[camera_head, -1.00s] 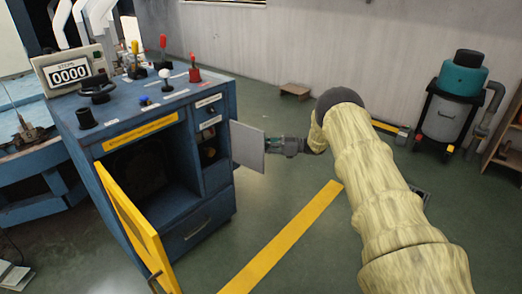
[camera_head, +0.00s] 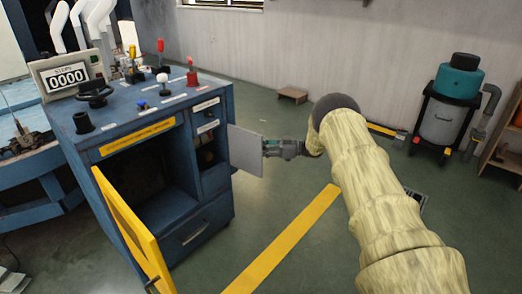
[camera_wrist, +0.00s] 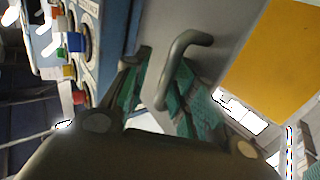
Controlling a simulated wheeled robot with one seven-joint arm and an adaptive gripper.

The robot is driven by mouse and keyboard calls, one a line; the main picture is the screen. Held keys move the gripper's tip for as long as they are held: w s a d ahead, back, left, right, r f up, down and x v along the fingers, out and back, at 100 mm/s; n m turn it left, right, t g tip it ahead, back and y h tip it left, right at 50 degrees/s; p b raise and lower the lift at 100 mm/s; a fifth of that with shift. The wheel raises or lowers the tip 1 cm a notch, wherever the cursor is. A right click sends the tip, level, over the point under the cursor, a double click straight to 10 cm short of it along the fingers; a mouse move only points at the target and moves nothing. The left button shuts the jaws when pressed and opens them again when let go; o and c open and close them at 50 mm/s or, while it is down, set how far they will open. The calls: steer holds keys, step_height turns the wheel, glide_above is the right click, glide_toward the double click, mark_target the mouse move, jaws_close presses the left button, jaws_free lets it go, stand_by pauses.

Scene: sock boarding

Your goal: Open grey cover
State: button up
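The grey cover (camera_head: 246,150) is a flat panel at the right front edge of the blue cabinet. It stands swung outward, and a small compartment (camera_head: 207,154) beside it is uncovered. My gripper (camera_head: 268,148) is at the cover's outer right edge. In the wrist view, the cover (camera_wrist: 225,22) fills the upper middle, with a bent grey bar handle (camera_wrist: 180,62). The teal fingers of my gripper (camera_wrist: 160,75) are apart around the handle's lower part, with a gap beside the left finger. Contact with the right finger is unclear.
The blue cabinet (camera_head: 120,128) has levers and knobs on top and a counter display (camera_head: 68,77). Its yellow door (camera_head: 135,230) stands open at the front. A yellow floor stripe (camera_head: 285,240) runs below my arm. A teal-topped vacuum (camera_head: 447,105) stands far right.

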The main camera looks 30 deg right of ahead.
steer(key=shift+d+r, duration=0.25)
steer(key=shift+r, duration=0.1)
steer(key=v, duration=1.1)
steer(key=shift+s+d+f, duration=0.25)
steer(key=shift+s+f, duration=0.05)
steer(key=shift+f, duration=0.1)
